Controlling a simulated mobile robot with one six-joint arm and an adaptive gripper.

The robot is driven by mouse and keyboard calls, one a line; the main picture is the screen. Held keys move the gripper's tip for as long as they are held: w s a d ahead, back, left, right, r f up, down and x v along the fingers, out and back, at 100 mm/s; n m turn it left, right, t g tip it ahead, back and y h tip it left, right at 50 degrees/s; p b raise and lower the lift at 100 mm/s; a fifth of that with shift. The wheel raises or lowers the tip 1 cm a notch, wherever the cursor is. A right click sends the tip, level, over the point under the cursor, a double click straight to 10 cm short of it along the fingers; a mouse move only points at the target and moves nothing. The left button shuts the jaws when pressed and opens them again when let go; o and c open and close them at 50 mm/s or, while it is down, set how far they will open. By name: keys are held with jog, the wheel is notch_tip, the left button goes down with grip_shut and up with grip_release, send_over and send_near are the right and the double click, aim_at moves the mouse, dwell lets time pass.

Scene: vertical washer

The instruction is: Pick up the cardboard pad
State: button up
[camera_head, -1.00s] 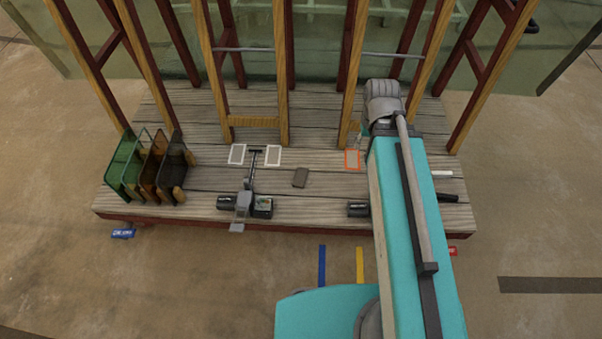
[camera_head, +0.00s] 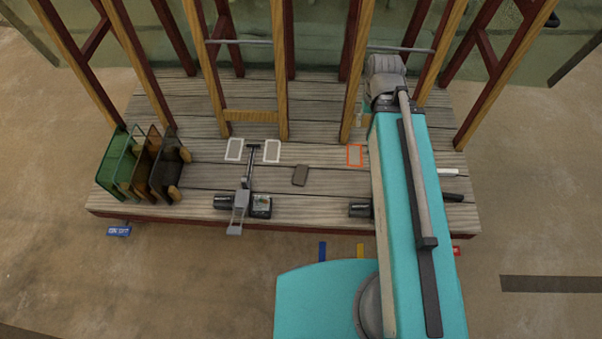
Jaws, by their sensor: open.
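A small flat grey-brown rectangle (camera_head: 300,175), which looks like the cardboard pad, lies on the wooden plank platform (camera_head: 320,205) near its middle. It is uncovered, and nothing touches it. My turquoise arm stretches over the right part of the platform. My gripper does not show; the arm seems to hide it. A narrow light and teal piece shows at the arm's left edge near the elbow, too small to identify.
White-framed panels (camera_head: 234,150) (camera_head: 272,151) and an orange-framed panel (camera_head: 355,155) lie on the platform. A clamp-like device (camera_head: 246,200) stands front left of the pad. Green and brown racks (camera_head: 140,165) stand at the far left. Wooden posts (camera_head: 280,85) rise behind.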

jog(key=o, duration=0.5)
jog(key=shift+f, duration=0.2)
jog(key=shift+o, duration=0.5)
jog(key=shift+w+a+f+b, duration=0.1)
jog(key=shift+w+f+b, duration=0.1)
jog(key=shift+b, duration=0.2)
jog(key=w+a+f+m+b, duration=0.1)
jog(key=w+a+f+b, duration=0.4)
jog(key=f+b, duration=0.9)
jog(key=w+a+f+b, duration=0.4)
jog(key=a+f+b, duration=0.3)
jog(key=f+b, duration=0.7)
jog(key=w+a+f+m+b, duration=0.1)
jog(key=w+a+f+b, duration=0.4)
jog(key=f+b, duration=0.9)
jog(key=shift+w+a+f+m, duration=0.25)
jog(key=shift+w+a+m, duration=0.1)
jog(key=shift+a, duration=0.45)
jog(key=shift+f+b, duration=0.1)
jog(key=shift+b, duration=0.25)
jog(key=b, duration=0.8)
send_over(302, 172)
notch_tip(302, 172, down, 8)
jog(key=shift+f, duration=0.2)
